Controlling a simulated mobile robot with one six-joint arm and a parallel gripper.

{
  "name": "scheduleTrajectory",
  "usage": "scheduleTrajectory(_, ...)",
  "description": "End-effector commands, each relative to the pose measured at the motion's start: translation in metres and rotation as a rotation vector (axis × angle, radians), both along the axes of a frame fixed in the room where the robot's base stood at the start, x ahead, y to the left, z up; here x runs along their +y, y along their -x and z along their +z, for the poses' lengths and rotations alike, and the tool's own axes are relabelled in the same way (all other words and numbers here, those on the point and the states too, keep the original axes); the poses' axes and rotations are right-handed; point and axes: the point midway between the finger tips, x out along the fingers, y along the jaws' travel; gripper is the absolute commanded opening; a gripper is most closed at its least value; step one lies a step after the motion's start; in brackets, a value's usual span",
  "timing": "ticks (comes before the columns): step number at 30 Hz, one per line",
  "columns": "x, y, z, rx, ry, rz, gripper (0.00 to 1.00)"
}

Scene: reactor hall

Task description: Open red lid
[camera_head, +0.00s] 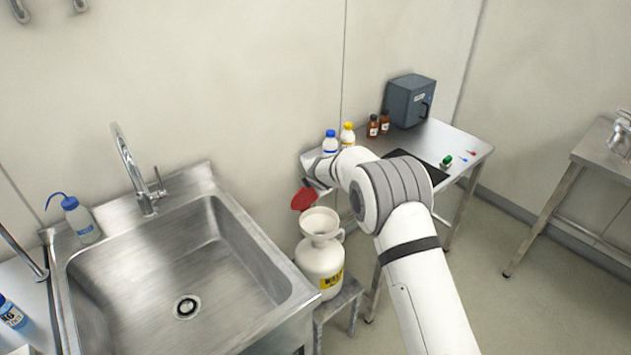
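The red lid (304,199) is tilted up above the back left of a white funnel (320,222). The funnel sits on top of a white jug (321,262) with a yellow label, and its mouth is uncovered. My gripper (314,182) is just above and beside the red lid, at the end of my white arm. The arm's wrist hides most of it, so I cannot tell whether its fingers are open, shut or touching the lid.
The jug stands on a low metal stand (343,301) right of the steel sink (262,265). Behind my arm, a steel table (470,150) holds bottles, a grey box (409,101) and small items. A wash bottle (82,219) stands at the sink's left. Open floor lies right.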

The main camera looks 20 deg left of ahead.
Motion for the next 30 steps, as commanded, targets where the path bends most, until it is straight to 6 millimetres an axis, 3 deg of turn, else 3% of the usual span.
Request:
scheduleTrajectory(1,0.0053,0.0003,0.0074,-0.007,-0.015,0.004,0.0)
scheduleTrajectory(28,0.0083,0.0021,0.0092,-0.009,-0.015,0.009,0.0)
scheduleTrajectory(29,0.0084,0.0022,0.0093,-0.009,-0.015,0.009,0.2)
scheduleTrajectory(30,0.0084,0.0023,0.0092,-0.009,-0.015,0.009,0.23)
